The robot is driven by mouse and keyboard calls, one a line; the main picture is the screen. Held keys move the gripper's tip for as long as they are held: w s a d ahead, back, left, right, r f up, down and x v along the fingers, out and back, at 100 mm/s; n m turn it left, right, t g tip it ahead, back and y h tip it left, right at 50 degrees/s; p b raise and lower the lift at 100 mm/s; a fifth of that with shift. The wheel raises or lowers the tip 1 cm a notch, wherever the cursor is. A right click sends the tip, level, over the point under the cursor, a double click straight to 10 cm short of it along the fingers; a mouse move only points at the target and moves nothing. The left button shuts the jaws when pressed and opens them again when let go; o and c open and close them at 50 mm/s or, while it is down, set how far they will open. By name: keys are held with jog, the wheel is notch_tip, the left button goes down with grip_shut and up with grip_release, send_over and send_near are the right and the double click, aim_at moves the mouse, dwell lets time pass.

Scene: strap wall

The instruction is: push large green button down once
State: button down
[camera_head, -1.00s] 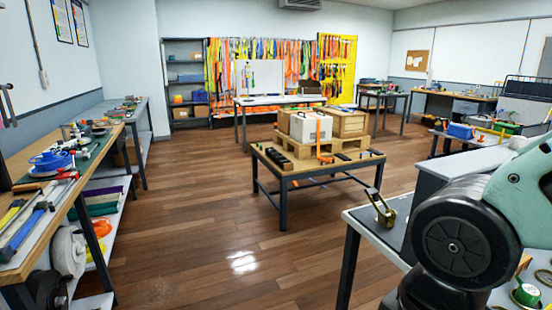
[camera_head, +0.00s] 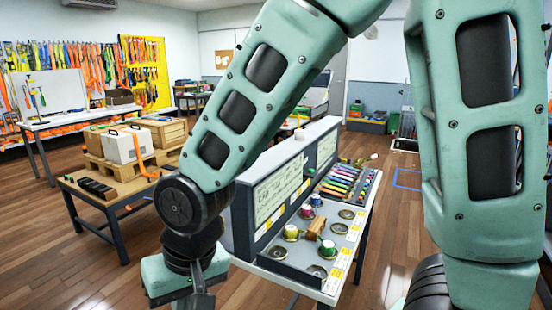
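A round green-topped button (camera_head: 328,248) is on the grey panel of the table in the middle of the picture, close to a small wooden block (camera_head: 317,227). Another button with a pale top and yellow-green sides (camera_head: 291,233) is to its left. Which one is the large green button is hard to tell at this size. My gripper (camera_head: 201,298) hangs at the bottom, left of the panel and apart from the buttons. Its fingers are dark and partly cut off by the frame edge, so their opening does not show.
A low table with boxes (camera_head: 113,196) is at the left. Floor is clear between them.

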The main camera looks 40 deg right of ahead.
jog(key=w+d+r+m+t+p, duration=0.1)
jog(key=w+r+m+p, duration=0.15)
jog(key=w, duration=0.25)
jog(key=w+r+m+t+y+p, duration=0.1)
jog(key=w+m+p, duration=0.25)
jog(key=w, duration=0.25)
jog(key=w+d+r+m+t+p, duration=0.1)
jog(key=w+r+m+p, duration=0.15)
jog(key=w+m, duration=0.2)
jog(key=w+d+m+t+p, duration=0.1)
jog(key=w+d+m+p, duration=0.3)
jog(key=w+m, duration=0.2)
jog(key=w+d+m+t+p, duration=0.2)
jog(key=w+d+m+p, duration=0.1)
jog(key=w+m, duration=0.3)
jog(key=shift+w+d+r+t+y+p, duration=0.2)
jog(key=shift+w+d+t+y+p, duration=0.25)
jog(key=shift+w, duration=0.65)
jog(key=shift+h, duration=0.25)
